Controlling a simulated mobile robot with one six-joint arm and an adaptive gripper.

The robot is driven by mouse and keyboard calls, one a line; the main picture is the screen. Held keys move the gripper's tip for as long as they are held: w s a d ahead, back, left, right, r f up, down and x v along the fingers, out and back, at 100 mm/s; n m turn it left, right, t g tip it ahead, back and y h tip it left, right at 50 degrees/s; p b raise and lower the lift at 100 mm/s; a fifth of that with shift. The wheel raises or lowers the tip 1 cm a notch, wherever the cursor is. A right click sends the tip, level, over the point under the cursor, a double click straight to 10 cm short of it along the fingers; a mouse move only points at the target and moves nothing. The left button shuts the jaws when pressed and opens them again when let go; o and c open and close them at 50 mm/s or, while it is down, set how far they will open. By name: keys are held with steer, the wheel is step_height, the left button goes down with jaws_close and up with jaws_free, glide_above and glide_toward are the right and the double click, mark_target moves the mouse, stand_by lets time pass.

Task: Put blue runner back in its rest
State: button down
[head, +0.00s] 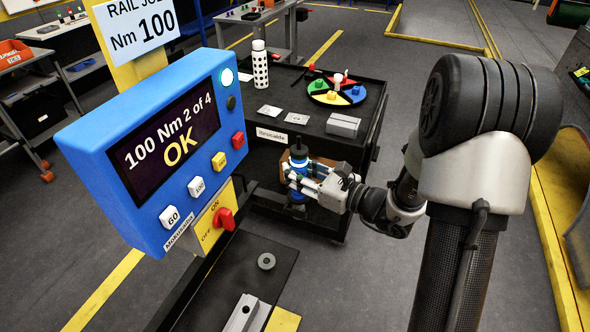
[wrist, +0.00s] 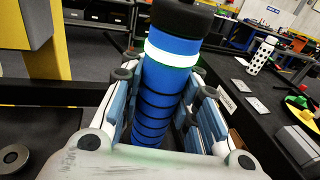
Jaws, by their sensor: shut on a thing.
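The blue runner (wrist: 170,85) is a blue cylinder with a pale band, dark rings and a black top. My gripper (head: 300,180) is shut around it in the head view, beside the near side of the black cart. In the wrist view my gripper's fingers (wrist: 165,110) stand on both sides of the runner, which leans slightly to the right in that picture. The runner (head: 298,158) shows upright in the head view.
The blue control box (head: 150,150) reads "100 Nm 2 of 4 OK" and stands left of the gripper on a yellow post. The black cart (head: 290,125) carries a coloured round tray (head: 318,85), a white spotted bottle (head: 260,65) and a grey block (head: 343,124). A rail piece (head: 242,315) lies in front.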

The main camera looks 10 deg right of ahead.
steer(key=shift+f, duration=0.8)
steer(key=c, duration=1.6)
jaws_free()
steer(key=o, duration=0.5)
steer(key=shift+f, duration=0.1)
steer(key=v, duration=1.2)
